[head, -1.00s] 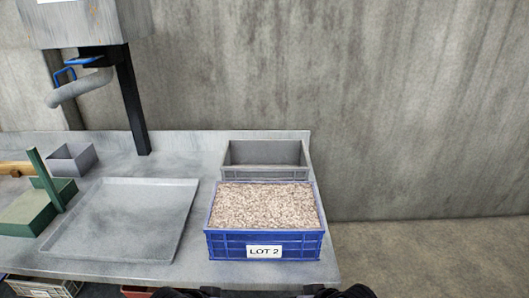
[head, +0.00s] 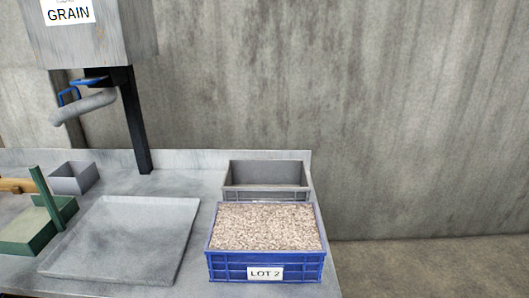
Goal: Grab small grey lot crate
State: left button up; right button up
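A grey crate (head: 265,172) stands at the back right of the metal table, behind the blue crate. It looks empty, and its lower front is partly hidden by the blue crate. A smaller plain grey box (head: 73,178) stands at the back left of the table, also open at the top. I cannot tell from any label which of these is the lot crate. Neither of my grippers is in view.
The blue crate (head: 265,274), labelled LOT 2 and full of grain, stands at the table's front right. A flat grey tray (head: 120,240) lies left of it. A green stand (head: 40,225) is further left.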

aim_at(245, 180)
jog(key=z, duration=0.3)
jog(key=l+z, duration=0.15)
jog(key=i+l+z, duration=0.2)
jog(key=l, duration=0.15)
jog(key=i+l+z, duration=0.2)
jog(key=l, duration=0.15)
jog(key=l+z, duration=0.25)
jog(key=l, duration=0.15)
jog(key=i+l+z, duration=0.35)
jog(key=i+l, duration=0.2)
jog(key=i, duration=0.15)
jog(key=i+u, duration=0.35)
jog(key=i+l+u, duration=0.35)
jog(key=i, duration=0.2)
jog(key=i+j+u, duration=0.1)
jog(key=i+u, duration=0.7)
jog(key=u, duration=0.15)
jog(key=i+u, duration=0.35)
jog(key=u, duration=0.15)
jog(key=i+l+u, duration=0.25)
jog(key=u, duration=0.2)
